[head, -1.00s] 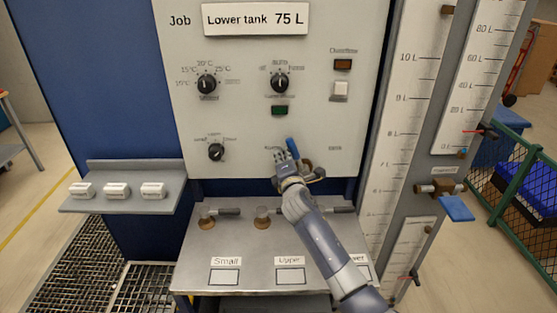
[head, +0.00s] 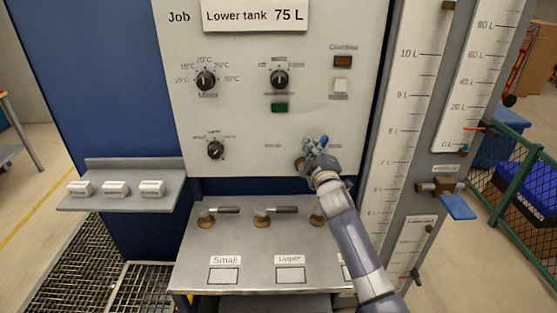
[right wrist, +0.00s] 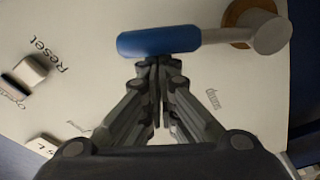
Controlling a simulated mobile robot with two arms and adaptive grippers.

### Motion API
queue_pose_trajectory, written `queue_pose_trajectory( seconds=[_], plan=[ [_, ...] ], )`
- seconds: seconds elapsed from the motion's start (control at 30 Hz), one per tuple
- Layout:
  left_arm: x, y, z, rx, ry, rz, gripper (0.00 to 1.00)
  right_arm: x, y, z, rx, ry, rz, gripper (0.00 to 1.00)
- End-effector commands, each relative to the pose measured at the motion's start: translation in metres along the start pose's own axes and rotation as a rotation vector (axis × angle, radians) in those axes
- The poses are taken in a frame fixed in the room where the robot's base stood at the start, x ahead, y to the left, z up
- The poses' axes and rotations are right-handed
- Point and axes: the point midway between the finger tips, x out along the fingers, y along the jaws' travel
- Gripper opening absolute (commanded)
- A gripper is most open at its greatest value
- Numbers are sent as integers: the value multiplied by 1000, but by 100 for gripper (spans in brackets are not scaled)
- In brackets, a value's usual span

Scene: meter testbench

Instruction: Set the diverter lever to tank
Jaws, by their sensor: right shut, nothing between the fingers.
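My right gripper (head: 309,147) is shut and empty, at the left side of the handle. Its fingertips (right wrist: 155,62) are at the grip's edge; I cannot tell if they touch. My wrist partly hides the pivot in the head view. The small labels beside the lever are too blurred to read. My left gripper is not in view.
Below the panel, a grey shelf (head: 250,245) carries several valves with dark handles; my right arm crosses its right side. Knobs (head: 279,79) and a green button (head: 280,107) are above left. Tall gauge scales (head: 408,100) stand on the right.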

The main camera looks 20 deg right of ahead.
Motion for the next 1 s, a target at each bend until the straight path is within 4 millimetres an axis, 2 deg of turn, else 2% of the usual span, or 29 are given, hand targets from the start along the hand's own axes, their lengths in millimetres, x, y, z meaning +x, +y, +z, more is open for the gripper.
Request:
queue_pose_trajectory(
  seconds=[0.3,1.0],
  plan=[
    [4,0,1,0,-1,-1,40,-2,2,11,98,0,13,0],
    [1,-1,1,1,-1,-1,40,0,8,10,112,-1,16,0]
  ],
)
